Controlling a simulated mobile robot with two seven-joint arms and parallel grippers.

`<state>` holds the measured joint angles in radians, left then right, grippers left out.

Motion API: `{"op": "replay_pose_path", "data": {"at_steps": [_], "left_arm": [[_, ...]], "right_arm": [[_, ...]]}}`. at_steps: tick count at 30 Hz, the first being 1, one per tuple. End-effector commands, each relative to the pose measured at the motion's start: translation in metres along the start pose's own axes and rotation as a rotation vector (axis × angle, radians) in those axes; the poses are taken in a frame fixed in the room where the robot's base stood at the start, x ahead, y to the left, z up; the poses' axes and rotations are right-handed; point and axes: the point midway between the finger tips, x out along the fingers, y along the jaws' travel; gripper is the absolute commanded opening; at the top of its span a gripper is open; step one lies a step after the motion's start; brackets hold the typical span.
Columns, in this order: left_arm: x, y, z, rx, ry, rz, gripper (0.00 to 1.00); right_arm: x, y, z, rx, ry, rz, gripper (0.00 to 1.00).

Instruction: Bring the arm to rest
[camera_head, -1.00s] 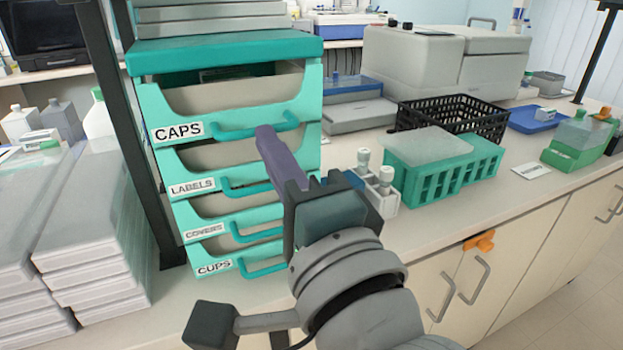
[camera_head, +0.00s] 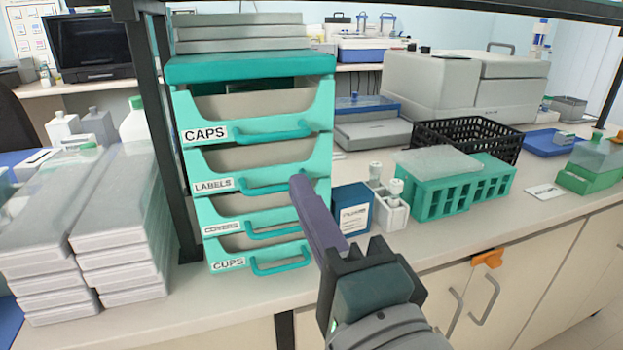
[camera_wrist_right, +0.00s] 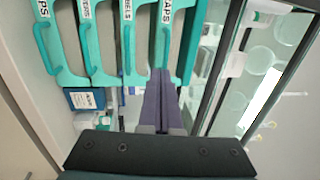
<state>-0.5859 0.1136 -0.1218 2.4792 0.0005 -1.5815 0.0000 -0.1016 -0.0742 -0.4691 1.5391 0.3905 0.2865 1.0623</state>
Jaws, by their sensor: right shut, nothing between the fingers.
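My right gripper (camera_head: 300,184) is shut and empty, its purple fingers together. In the head view it shows in front of the teal drawer unit, overlapping the right side of the lower drawers; I cannot tell the exact gap. The drawer unit (camera_head: 250,68) has drawers marked CAPS, LABELS, COVERS and CUPS, each with a teal handle. In the right wrist view the closed fingers (camera_wrist_right: 161,85) point toward the drawer fronts (camera_wrist_right: 95,45), which appear turned sideways. My left gripper is not in view.
A dark blue box (camera_head: 351,208) and a small white bottle holder (camera_head: 388,205) stand right of the drawers. Beyond are a green rack (camera_head: 455,185), a black basket (camera_head: 467,140) and a grey machine (camera_head: 440,85). Stacked white boxes (camera_head: 120,235) stand left. The counter's front strip is partly clear.

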Motion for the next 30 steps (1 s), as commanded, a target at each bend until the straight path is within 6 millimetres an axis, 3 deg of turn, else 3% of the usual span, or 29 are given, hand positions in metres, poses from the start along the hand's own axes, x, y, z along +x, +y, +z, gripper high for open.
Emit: {"op": "replay_pose_path", "data": {"at_steps": [3, 9, 17, 23, 26, 30], "left_arm": [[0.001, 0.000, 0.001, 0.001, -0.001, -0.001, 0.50], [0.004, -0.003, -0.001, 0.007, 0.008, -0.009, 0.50], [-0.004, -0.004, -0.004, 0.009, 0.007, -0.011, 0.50], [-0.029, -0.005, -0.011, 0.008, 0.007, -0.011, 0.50], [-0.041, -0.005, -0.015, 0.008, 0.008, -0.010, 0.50], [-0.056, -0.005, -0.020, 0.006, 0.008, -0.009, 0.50]], "right_arm": [[-0.031, 0.000, 0.000, 0.000, -0.001, 0.001, 0.00], [-0.067, 0.001, 0.000, 0.000, 0.000, -0.001, 0.00], [-0.079, -0.002, 0.002, -0.088, -0.041, 0.062, 0.00], [-0.092, 0.009, -0.003, -0.485, -0.239, 0.356, 0.00], [-0.116, 0.017, -0.018, -0.715, -0.374, 0.542, 0.00], [-0.163, 0.021, -0.048, -0.969, -0.570, 0.796, 0.00]]}}
